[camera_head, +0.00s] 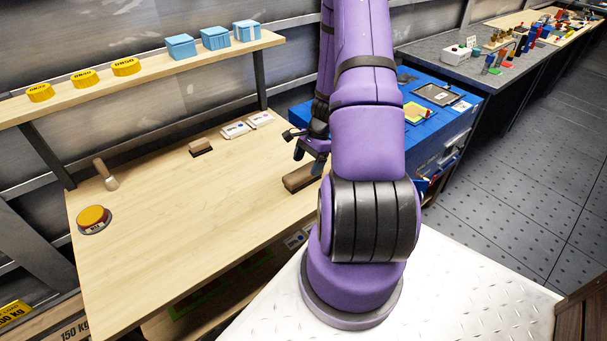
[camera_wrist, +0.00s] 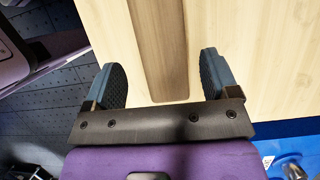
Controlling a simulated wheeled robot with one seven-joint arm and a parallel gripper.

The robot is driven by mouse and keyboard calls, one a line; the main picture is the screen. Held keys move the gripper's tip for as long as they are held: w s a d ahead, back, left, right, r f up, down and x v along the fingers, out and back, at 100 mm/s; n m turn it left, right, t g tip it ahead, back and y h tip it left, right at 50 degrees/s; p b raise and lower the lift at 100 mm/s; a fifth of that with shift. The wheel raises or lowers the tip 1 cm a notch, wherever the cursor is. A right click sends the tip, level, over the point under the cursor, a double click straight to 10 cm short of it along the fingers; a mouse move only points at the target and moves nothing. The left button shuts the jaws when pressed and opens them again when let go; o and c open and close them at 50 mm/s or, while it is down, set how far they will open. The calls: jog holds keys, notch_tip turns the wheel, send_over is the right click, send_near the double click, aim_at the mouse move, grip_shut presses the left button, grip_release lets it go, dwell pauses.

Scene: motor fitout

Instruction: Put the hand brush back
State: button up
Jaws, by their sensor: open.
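A long brown wooden piece (camera_head: 302,177), which looks like the hand brush, lies on the workbench near its right end. In the wrist view this brown piece (camera_wrist: 160,50) runs from the top edge down between my fingers, with a blunt near end. Its bristles cannot be made out. My gripper (camera_head: 310,152) is over the right end of the bench; in the wrist view my gripper (camera_wrist: 160,82) is open, one finger on each side of the piece, with gaps on both sides. The height between fingers and piece is hard to tell. My arm hides part of it in the head view.
On the workbench (camera_head: 180,230) are a small brown block with a dark underside (camera_head: 200,147), white boxes (camera_head: 236,130), a wooden-handled tool (camera_head: 106,175) and an orange button (camera_head: 93,217). A shelf (camera_head: 150,80) overhangs the back. A blue cabinet (camera_head: 450,125) stands right. The bench middle is clear.

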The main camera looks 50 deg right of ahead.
jog(key=v, duration=0.5)
jog(key=shift+w+d+r, duration=0.1)
jog(key=shift+r, duration=0.3)
jog(key=w+a+r+n+h, duration=0.15)
jog(key=a+r+n, duration=0.35)
jog(key=a+r, duration=0.5)
jog(key=w+a+r+n+h, duration=0.1)
jog(key=w+a+r+n, duration=0.35)
jog(key=r, duration=0.95)
jog(key=s+a+r+n+t+h, duration=0.2)
jog(key=s+a+r+n+t, duration=0.2)
jog(key=s+a+r+n, duration=0.7)
jog(key=s+a+r, duration=0.2)
jog(key=s+a, duration=0.2)
jog(key=s, duration=0.1)
jog(key=shift+s+a+r, duration=0.3)
jog(key=shift+s+r, duration=0.05)
jog(key=shift+s, duration=0.05)
jog(key=shift+c, duration=0.5)
